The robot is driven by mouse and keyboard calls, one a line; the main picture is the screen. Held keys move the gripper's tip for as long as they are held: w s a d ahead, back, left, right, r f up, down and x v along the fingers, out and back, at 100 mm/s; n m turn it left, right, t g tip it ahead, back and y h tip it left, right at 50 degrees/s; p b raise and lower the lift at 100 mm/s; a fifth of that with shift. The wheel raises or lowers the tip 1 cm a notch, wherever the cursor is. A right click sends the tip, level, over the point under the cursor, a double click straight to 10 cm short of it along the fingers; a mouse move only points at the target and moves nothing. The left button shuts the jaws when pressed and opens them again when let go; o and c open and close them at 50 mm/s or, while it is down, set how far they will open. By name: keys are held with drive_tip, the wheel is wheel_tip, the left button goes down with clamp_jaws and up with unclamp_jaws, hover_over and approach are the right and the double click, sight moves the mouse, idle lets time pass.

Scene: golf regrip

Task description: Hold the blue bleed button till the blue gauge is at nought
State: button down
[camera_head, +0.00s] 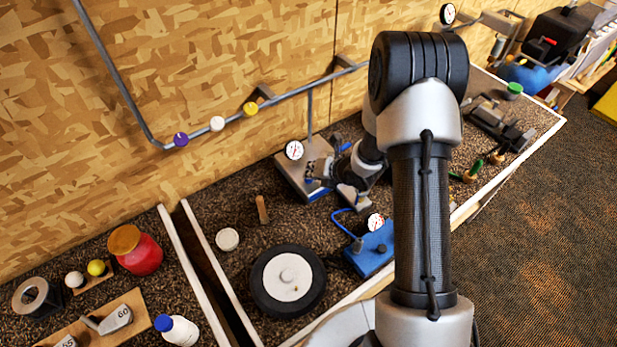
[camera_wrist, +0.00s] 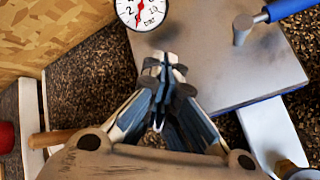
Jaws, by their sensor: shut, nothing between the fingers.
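A grey plate stand (camera_head: 297,186) with blue along its edge lies on the bench, a white round gauge (camera_head: 294,150) at its back left. In the wrist view this gauge (camera_wrist: 142,12) has a red needle pointing down; its reading is unclear. A blue block (camera_head: 372,252) with a second white gauge (camera_head: 375,221) and a blue hose stands nearer. I cannot tell which gauge is the blue one. No blue bleed button is plainly visible. My gripper (camera_head: 320,170), also in the wrist view (camera_wrist: 164,65), is shut and empty over the grey plate (camera_wrist: 220,60); contact is unclear.
A blue-handled lever (camera_wrist: 265,20) rises from the plate. A black wheel-like disc (camera_head: 287,281) and a white round lid (camera_head: 227,239) lie left of the blue block. A pipe (camera_head: 200,122) with coloured knobs runs along the wall. Dark bench lies bare around the wooden peg (camera_head: 262,209).

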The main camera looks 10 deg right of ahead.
idle(0.3)
drive_tip(key=shift+r+p, duration=0.35)
drive_tip(key=shift+r, duration=0.55)
drive_tip(key=shift+r+p, duration=1.25)
drive_tip(key=shift+r, duration=1.3)
drive_tip(key=s+d+r+m+h+b, duration=0.3)
drive_tip(key=s+r+m, duration=0.1)
drive_tip(key=r+m, duration=0.35)
drive_tip(key=s+d+r+m+h+b, duration=0.3)
drive_tip(key=s+r+m, duration=0.1)
drive_tip(key=r+m, duration=0.4)
drive_tip(key=s+a+m+g+b, duration=0.1)
drive_tip(key=s+a+m+b, duration=0.1)
drive_tip(key=s+m, duration=0.6)
drive_tip(key=s+a+m+g+y+b, duration=0.1)
drive_tip(key=s+a+m+g+b, duration=0.1)
drive_tip(key=s+m, duration=0.7)
drive_tip(key=s+a+b, duration=0.1)
drive_tip(key=s+a, duration=0.1)
drive_tip(key=s, duration=0.6)
drive_tip(key=shift+s+g+y, duration=0.3)
drive_tip(key=shift+s, duration=0.1)
